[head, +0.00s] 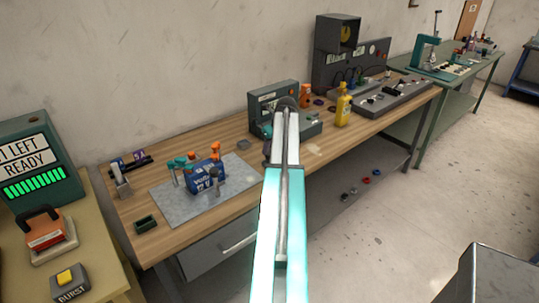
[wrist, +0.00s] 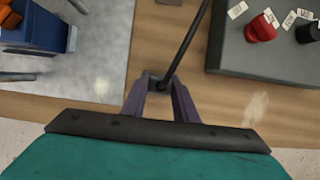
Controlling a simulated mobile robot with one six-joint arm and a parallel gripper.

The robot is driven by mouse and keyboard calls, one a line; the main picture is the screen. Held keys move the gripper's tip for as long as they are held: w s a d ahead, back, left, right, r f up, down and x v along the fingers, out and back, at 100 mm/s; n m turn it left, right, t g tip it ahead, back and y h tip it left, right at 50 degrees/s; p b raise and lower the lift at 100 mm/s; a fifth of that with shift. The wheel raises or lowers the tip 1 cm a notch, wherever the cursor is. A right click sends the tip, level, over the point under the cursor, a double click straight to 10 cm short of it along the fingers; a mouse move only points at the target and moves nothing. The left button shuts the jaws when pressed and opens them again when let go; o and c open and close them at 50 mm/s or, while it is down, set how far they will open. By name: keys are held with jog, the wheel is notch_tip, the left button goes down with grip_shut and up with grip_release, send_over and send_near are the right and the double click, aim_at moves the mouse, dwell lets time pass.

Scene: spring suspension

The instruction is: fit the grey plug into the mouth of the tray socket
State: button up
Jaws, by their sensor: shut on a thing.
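In the wrist view my gripper (wrist: 158,88) has its purple fingers closed on a small dark piece, which I take to be the grey plug (wrist: 155,84). A dark cord runs from it up and to the right. The fingers are over bare wood, between the grey mat and a grey unit; the height above the bench is unclear. In the head view my own arm hides the gripper and plug. A long grey tray (head: 410,97) lies at the bench's right end. I cannot make out the mouth of its socket, and it is apart from my gripper.
The grey mat (head: 161,203) holds a blue box (head: 207,178) and orange and teal tools. A green-grey unit (head: 267,100) stands behind my arm; a yellow bottle (head: 343,106) is right of it. In the wrist view, red (wrist: 261,28) and black caps sit on a grey surface.

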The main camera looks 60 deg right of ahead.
jog(key=shift+f+p, duration=0.75)
jog(key=shift+f, duration=0.95)
jog(key=shift+f, duration=0.15)
jog(key=o, duration=1.1)
jog(key=shift+c, duration=0.2)
jog(key=b+v, duration=0.3)
jog(key=v, duration=0.9)
